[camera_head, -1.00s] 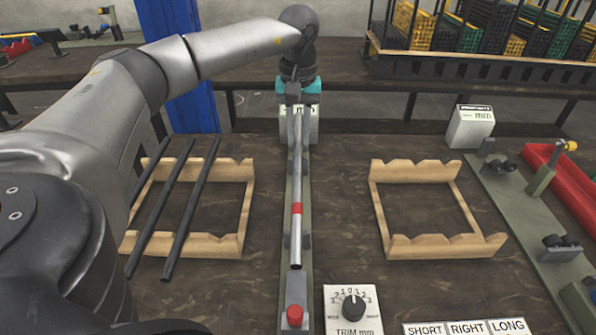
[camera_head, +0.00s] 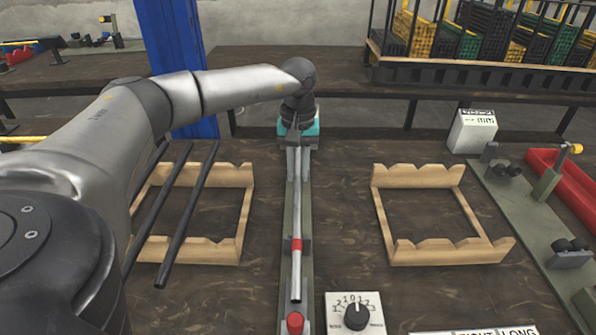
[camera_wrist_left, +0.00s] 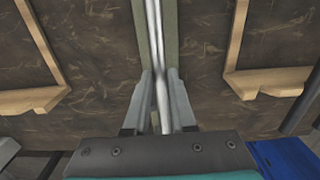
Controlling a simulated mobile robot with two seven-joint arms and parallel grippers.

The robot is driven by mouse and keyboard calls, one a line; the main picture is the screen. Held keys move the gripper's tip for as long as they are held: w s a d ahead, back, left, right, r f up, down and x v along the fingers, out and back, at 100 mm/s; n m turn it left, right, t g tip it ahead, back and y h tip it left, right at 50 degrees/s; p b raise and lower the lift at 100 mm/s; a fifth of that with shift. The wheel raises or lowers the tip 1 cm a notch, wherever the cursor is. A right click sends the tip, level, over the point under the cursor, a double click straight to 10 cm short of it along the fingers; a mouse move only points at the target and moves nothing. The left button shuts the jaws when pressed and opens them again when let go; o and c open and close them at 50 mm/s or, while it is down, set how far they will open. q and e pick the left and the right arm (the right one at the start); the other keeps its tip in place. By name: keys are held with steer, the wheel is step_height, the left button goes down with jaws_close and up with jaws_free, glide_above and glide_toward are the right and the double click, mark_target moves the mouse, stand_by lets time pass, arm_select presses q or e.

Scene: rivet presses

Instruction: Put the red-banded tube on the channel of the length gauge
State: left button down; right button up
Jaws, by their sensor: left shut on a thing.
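The red-banded tube (camera_head: 297,205) is a thin silver tube with a red band near its near end. It lies lengthwise above the length gauge's green rail (camera_head: 307,208). My left gripper (camera_head: 297,135) is shut around its far end, and in the left wrist view the tube (camera_wrist_left: 154,40) runs between the two fingers (camera_wrist_left: 160,95). The tube's near end is close to the gauge's red knob (camera_head: 295,322), apart from it in the picture. A grey support shows beside the red band. I cannot tell whether the tube touches the channel. My right gripper is not in view.
A wooden rack (camera_head: 207,247) with dark rods stands left of the gauge. An empty wooden rack (camera_head: 440,252) stands to the right. A trim dial box (camera_head: 354,313) is near the gauge's front. A white display box (camera_head: 472,131) and another green fixture are farther right.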

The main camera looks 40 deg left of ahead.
arm_select(q)
steer(key=c, duration=0.8)
jaws_free()
steer(key=shift+o, duration=0.2)
steer(key=shift+r, duration=0.6)
step_height(320, 180, up, 11)
steer(key=p, duration=0.3)
steer(key=shift+p, duration=0.4)
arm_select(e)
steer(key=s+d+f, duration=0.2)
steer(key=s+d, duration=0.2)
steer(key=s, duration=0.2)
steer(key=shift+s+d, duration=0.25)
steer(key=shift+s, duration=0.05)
arm_select(q)
steer(key=shift+f, duration=0.1)
